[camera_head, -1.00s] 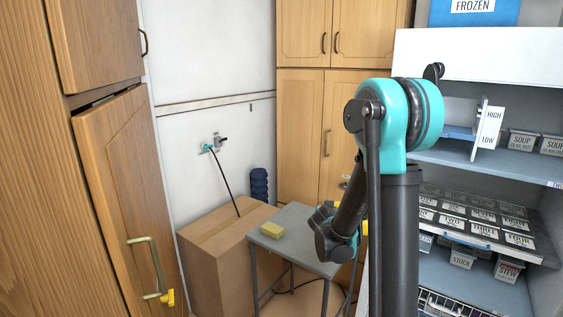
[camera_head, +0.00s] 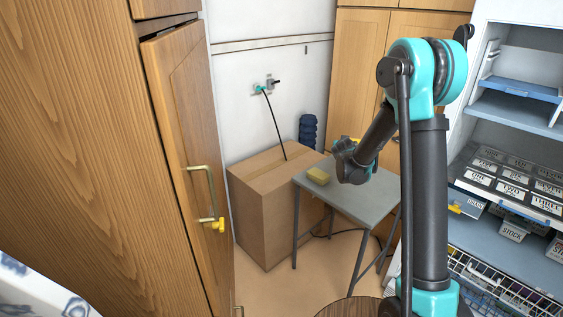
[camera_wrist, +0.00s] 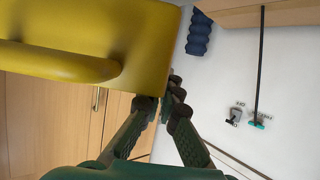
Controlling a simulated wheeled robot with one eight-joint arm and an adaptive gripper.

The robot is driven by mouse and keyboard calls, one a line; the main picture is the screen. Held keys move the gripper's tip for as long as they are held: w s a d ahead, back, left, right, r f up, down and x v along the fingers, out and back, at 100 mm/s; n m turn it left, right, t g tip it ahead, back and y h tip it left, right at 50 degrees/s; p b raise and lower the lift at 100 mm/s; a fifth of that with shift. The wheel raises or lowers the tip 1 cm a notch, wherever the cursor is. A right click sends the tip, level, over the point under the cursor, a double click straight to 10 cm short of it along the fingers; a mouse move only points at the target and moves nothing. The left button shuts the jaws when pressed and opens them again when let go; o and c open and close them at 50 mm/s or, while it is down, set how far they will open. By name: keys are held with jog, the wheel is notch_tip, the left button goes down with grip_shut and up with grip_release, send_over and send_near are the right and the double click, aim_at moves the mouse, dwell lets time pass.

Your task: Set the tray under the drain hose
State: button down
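My gripper (camera_head: 345,152) is above the grey table's back edge, right of the hose. In the wrist view its dark fingers (camera_wrist: 161,100) converge close together at a large yellow object (camera_wrist: 130,40) with a rounded bar. A bit of yellow (camera_head: 355,140) shows by the gripper in the head view. I cannot tell whether it is held or is the tray.
A grey table (camera_head: 358,205) carries a yellow sponge (camera_head: 318,177). Wooden cabinets stand at left and back; a shelf unit (camera_head: 510,110) is at right. Floor between is mostly clear.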

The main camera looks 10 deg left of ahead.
jog(key=w+a+f+n+g+y, duration=0.15)
jog(key=w+a, duration=0.35)
jog(key=a, duration=0.7)
jog(key=w+a+r+n+y, duration=0.1)
jog(key=w+a+n+y, duration=0.3)
jog(key=a, duration=0.8)
jog(key=w+a+f+n+g+y, duration=0.15)
jog(key=w+a, duration=0.45)
jog(key=a, duration=0.6)
jog(key=shift+m+t, duration=0.3)
jog(key=shift+t, duration=0.2)
jog(key=f, duration=1.9)
jog(key=shift+s+a, duration=0.1)
jog(key=shift+a, duration=0.1)
jog(key=shift+f, duration=0.2)
jog(key=c, duration=1.7)
grip_release()
